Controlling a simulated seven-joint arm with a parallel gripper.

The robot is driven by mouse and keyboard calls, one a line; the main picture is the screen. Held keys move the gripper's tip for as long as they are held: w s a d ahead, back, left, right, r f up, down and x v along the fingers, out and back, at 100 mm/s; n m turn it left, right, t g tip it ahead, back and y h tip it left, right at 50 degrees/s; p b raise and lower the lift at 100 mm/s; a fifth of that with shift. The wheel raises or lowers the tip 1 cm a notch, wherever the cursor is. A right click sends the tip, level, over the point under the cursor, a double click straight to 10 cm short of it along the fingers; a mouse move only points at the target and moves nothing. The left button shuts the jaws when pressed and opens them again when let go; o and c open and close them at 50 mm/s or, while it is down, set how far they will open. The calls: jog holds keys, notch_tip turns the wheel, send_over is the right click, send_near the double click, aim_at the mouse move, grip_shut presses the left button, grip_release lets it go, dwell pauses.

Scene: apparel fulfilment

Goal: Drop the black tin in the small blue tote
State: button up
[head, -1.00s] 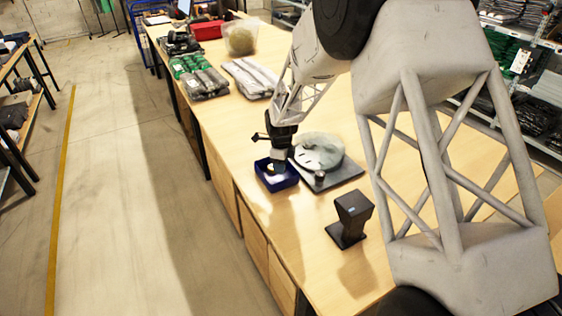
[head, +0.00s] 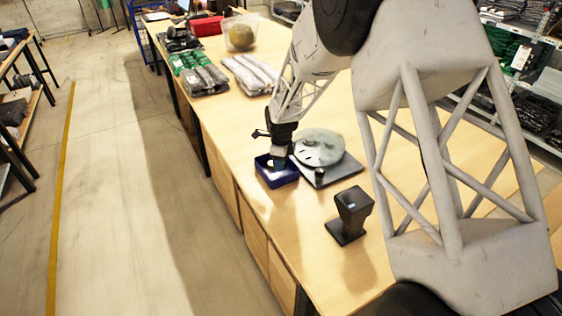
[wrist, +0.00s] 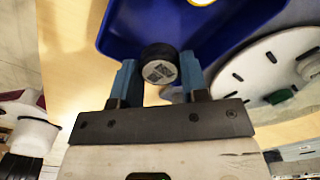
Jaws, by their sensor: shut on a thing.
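The small blue tote (head: 290,178) stands near the left edge of the wooden table in the head view. Its blue inside (wrist: 130,28) fills the top of the wrist view. My gripper (wrist: 158,76) is shut on the black tin (wrist: 160,64), a short round tin with a pale marked disc on its end. In the head view my gripper (head: 280,162) is over the tote; the tin is too small to make out there. Whether the tin touches the tote cannot be told.
A pale round disc (head: 318,145) on a dark plate stands close right of the tote. A black stand (head: 352,205) is nearer the front. Bagged garments (head: 204,80) lie further back. A yellow-rimmed item (wrist: 201,2) shows in the tote.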

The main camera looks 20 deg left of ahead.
dwell(0.4)
jog(key=o, duration=1)
jog(key=shift+r, duration=3.9)
